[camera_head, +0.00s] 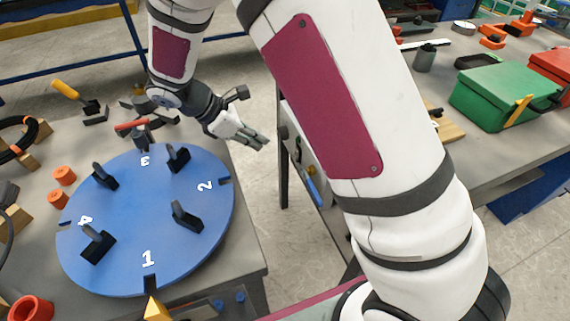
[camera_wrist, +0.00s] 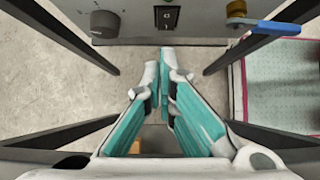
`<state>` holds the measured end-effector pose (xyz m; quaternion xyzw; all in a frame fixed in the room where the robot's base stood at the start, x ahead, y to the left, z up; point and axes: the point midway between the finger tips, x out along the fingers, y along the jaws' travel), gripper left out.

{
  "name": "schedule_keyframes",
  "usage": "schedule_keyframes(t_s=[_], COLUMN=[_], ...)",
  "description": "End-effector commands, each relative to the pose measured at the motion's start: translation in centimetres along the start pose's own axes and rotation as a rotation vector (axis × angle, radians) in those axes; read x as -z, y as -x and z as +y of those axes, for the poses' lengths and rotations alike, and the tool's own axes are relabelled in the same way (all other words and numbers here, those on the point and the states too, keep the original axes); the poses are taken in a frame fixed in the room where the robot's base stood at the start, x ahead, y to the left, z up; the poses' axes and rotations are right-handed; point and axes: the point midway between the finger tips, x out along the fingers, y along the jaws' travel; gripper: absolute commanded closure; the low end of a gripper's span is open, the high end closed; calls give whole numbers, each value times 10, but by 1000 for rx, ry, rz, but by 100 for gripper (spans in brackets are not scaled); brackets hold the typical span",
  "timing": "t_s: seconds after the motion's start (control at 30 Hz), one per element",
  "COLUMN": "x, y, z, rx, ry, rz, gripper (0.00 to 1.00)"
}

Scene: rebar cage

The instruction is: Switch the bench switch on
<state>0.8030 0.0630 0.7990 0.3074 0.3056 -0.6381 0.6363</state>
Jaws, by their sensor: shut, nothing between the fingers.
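The bench switch (camera_wrist: 168,18) is a black rocker with white markings on a grey panel, at the top middle of the wrist view. Its on or off position is too small to read surely. My gripper (camera_wrist: 164,65) is shut and empty, its fingertips pointing toward the panel just below the switch in that view, apart from it. In the head view my gripper (camera_head: 262,142) hangs over the gap between the round blue board and the right-hand bench.
A blue-handled yellow valve (camera_wrist: 272,27) sticks out right of the switch. Dark bench legs (camera_wrist: 70,38) flank the gripper. The numbered blue disc (camera_head: 150,225) with black holders lies on the left table. A green box (camera_head: 500,95) stands on the right bench.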

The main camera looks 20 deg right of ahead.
Motion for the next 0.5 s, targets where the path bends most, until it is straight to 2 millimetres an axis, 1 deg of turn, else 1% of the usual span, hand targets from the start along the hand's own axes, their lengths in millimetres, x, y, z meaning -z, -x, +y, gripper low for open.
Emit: schedule_keyframes(t_s=[0.03,0.13,0.5], x=[4,5,4], y=[-2,0,2], z=[1,0,-1], rx=[-2,-2,-1], ry=[1,3,4], rz=[4,8,11], gripper=[100,100,100])
